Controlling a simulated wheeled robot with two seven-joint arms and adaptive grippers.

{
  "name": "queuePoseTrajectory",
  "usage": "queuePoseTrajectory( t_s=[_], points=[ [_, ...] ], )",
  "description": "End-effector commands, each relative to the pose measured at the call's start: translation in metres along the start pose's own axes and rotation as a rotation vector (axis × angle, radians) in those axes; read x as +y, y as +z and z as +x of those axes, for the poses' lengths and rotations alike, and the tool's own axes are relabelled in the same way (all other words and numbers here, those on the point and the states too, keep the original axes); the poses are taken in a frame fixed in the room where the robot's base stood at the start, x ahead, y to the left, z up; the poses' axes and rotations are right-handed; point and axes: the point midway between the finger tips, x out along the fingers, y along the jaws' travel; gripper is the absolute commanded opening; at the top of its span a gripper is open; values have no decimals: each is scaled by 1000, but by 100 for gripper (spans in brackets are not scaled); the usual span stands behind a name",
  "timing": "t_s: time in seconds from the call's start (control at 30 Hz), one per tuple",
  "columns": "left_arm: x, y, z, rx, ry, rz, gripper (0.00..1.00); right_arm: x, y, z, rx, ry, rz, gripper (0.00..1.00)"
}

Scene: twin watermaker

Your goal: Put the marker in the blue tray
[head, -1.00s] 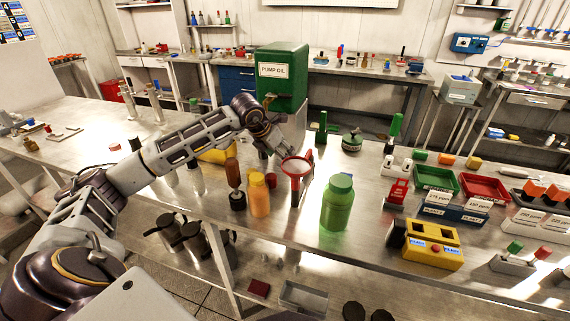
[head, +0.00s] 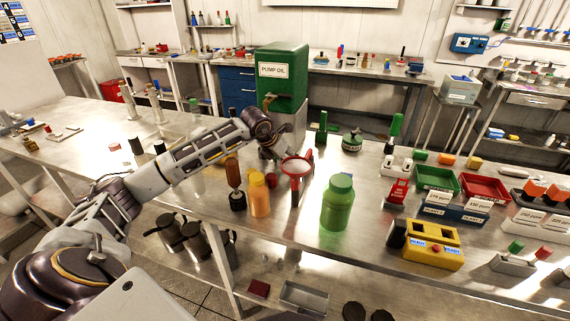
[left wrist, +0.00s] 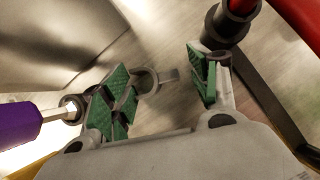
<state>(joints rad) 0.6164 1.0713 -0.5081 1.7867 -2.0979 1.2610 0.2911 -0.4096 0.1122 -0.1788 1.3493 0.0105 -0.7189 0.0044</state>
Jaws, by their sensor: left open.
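My left gripper (head: 276,153) is low over the bench, behind the red funnel stand (head: 297,178) and partly hidden by it. In the left wrist view its green-padded fingers (left wrist: 160,82) are open, with nothing gripped. A small grey ring-shaped piece with a short bar (left wrist: 150,80) shows between and beyond the fingers. A purple cylinder with a pale, narrower end (left wrist: 20,124) lies left of the fingers; I cannot tell whether it is the marker. I cannot make out a marker or a blue tray for certain in the head view. My right gripper is out of view.
A green pump oil tank (head: 281,80) stands behind my left gripper. An orange bottle (head: 259,195) and a green bottle (head: 338,203) stand near the front edge. A green tray (head: 436,179), a red tray (head: 485,188) and a blue card holder (head: 446,212) sit to the right.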

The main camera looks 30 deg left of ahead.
Motion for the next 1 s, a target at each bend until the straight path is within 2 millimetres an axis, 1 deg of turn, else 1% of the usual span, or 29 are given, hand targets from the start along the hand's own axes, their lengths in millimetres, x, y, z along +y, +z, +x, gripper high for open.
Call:
queuePoseTrajectory(
  t_s=[0.13,0.3,0.43,0.47,0.77,0.87,1.0],
  points=[
    [0,0,0,0,0,0,60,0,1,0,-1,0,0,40],
    [0,0,0,0,0,0,38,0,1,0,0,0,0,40],
    [0,0,0,0,0,0,37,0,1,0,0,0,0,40],
    [0,0,0,0,0,0,35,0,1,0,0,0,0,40],
    [0,1,-2,0,0,0,35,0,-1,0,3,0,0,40],
    [0,4,-6,0,0,0,35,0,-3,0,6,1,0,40],
    [0,11,-16,-3,0,0,35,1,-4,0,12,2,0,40]
  ],
)
